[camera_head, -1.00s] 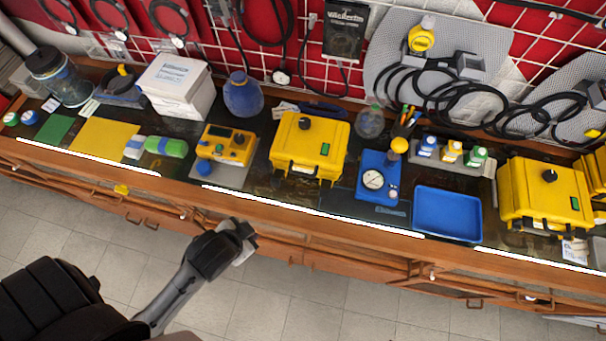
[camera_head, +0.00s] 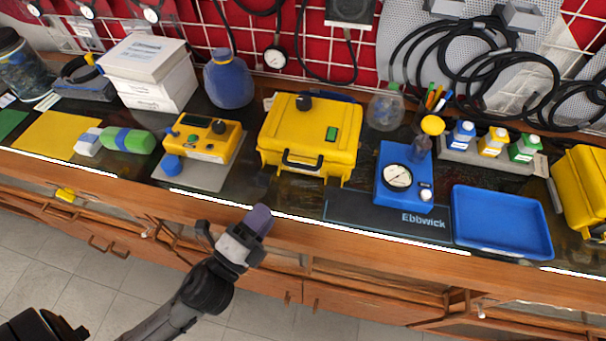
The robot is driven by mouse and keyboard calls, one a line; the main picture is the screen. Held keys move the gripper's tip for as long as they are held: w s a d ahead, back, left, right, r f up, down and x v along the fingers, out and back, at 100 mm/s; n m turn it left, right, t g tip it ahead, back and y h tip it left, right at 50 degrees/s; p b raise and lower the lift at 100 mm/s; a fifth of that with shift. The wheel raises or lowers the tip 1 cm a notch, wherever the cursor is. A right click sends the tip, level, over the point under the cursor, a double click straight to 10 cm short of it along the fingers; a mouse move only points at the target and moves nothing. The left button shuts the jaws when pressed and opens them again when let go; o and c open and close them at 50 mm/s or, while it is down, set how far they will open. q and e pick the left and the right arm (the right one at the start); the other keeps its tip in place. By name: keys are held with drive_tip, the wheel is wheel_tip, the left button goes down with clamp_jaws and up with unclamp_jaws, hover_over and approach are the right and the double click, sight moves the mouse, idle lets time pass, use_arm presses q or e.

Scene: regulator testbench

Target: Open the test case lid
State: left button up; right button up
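A yellow test case (camera_head: 308,143) with a black handle on its front stands closed on the dark bench top, in the middle of the head view. A black knob and a green label show on its lid. Part of another yellow case (camera_head: 583,185) stands at the right edge. My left gripper (camera_head: 234,226) is in front of the bench edge, below and left of the middle case, and touches nothing that I can see. Its two fingers stand apart with nothing between them. My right gripper does not show.
Left of the case are a yellow calibrator (camera_head: 203,138) on a grey plate and a blue bottle (camera_head: 229,80). Right of it are a blue gauge unit (camera_head: 403,175) and a blue tray (camera_head: 501,222). A dark strip of bench before the case is clear.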

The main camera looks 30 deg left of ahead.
sight(303, 165)
use_arm(q)
drive_tip(key=shift+w+d, duration=0.15)
drive_tip(key=shift+w, duration=0.2)
drive_tip(key=w, duration=0.4)
drive_tip(key=w+r, duration=0.1)
drive_tip(key=w, duration=0.3)
drive_tip(key=w+r, duration=0.1)
drive_tip(key=w, duration=0.3)
drive_tip(key=shift+w+d+r+p, duration=0.2)
drive_tip(key=shift+w+d+p, duration=0.15)
drive_tip(key=shift+w, duration=0.05)
drive_tip(key=shift+c, duration=0.3)
clamp_jaws()
